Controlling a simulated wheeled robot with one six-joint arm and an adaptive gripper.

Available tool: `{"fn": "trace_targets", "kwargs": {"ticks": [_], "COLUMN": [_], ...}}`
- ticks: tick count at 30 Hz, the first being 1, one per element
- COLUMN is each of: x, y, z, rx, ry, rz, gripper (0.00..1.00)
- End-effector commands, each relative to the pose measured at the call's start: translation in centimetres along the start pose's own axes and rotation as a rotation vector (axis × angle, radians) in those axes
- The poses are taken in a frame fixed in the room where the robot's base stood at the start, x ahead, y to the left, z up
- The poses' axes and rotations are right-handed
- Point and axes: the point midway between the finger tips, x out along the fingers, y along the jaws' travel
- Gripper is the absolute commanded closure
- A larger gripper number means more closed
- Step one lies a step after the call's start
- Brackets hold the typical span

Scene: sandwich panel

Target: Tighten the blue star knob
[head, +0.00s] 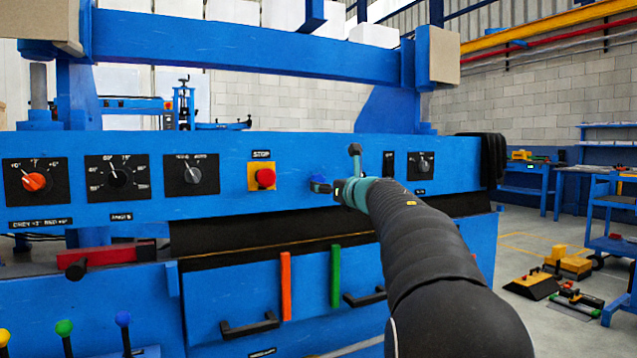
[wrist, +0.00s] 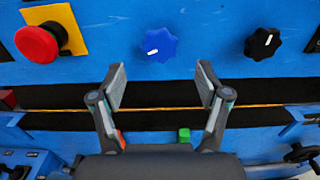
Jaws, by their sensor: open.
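The blue star knob (wrist: 160,45) sits on the blue panel in the wrist view, with a white mark on its left side. In the head view the blue knob (head: 318,181) shows just left of my gripper (head: 338,187), partly hidden by it. In the wrist view my gripper (wrist: 160,85) is open and empty. Its two fingers stand apart below the knob in the picture, one toward each side, and the knob lies centred above the gap. I see no contact between the fingers and the knob.
A red stop button (head: 265,178) on a yellow plate is left of the knob. A black knob (wrist: 262,44) is to its right. An orange handle (head: 286,286) and a green handle (head: 335,275) stand below. Black bar handles (head: 250,326) stick out from the lower panel.

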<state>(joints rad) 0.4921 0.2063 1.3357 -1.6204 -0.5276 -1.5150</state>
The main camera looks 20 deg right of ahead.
Motion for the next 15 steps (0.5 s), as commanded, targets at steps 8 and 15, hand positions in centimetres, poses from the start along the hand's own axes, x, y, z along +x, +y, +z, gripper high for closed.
{"fn": "trace_targets", "kwargs": {"ticks": [8, 15], "x": [4.3, 5.8], "y": [0.0, 0.0], "z": [0.1, 0.0], "rx": [0.001, 0.001], "ry": [0.0, 0.001], "rz": [0.0, 0.0], "gripper": [0.25, 0.25]}}
